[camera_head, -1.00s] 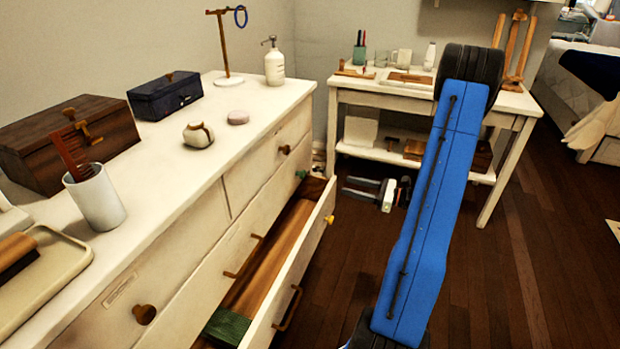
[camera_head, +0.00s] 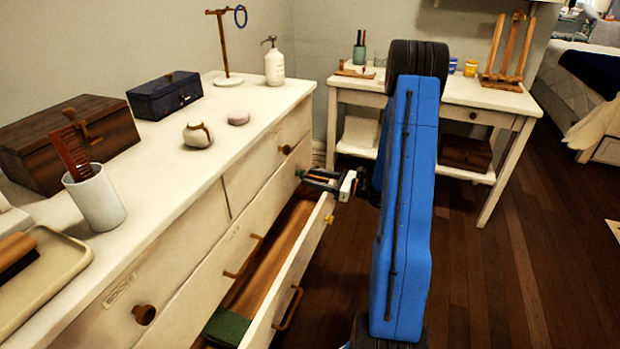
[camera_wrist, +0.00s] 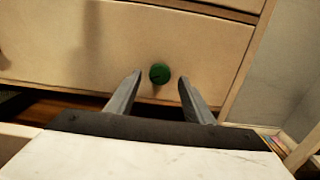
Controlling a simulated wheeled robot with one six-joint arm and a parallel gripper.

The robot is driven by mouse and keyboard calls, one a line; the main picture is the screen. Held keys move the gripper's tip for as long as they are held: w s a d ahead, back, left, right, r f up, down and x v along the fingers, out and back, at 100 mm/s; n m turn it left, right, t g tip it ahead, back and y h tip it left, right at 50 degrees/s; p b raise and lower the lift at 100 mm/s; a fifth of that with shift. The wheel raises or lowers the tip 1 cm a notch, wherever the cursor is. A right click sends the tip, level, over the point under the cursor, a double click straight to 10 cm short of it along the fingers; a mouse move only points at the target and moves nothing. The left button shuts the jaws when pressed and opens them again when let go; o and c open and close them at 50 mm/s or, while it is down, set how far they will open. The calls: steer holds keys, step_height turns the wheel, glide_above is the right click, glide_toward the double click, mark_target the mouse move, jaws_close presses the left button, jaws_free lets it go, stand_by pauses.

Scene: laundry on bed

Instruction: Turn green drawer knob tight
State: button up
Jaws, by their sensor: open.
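The green knob (camera_wrist: 160,73) is on a cream drawer front of the dresser, centred between and just beyond my fingertips in the wrist view. In the head view the knob (camera_head: 300,173) is a small green spot at the right end of the middle drawer row. My gripper (camera_wrist: 158,84) is open, one finger on each side of the knob's line, with no visible contact. In the head view my gripper (camera_head: 318,180) points left at the knob, above the open drawer's far corner. A dark line or slot shows on the knob's face.
The dresser top (camera_head: 175,165) carries boxes, a cup and a soap pump. A white side table (camera_head: 490,97) stands behind my arm. The floor at right is clear.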

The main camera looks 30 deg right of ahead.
steer(key=shift+x, duration=0.8)
steer(key=c, duration=1)
steer(key=shift+c, duration=0.2)
steer(key=shift+m, duration=0.3)
steer(key=shift+r+m, duration=0.15)
steer(key=shift+m, duration=11.15)
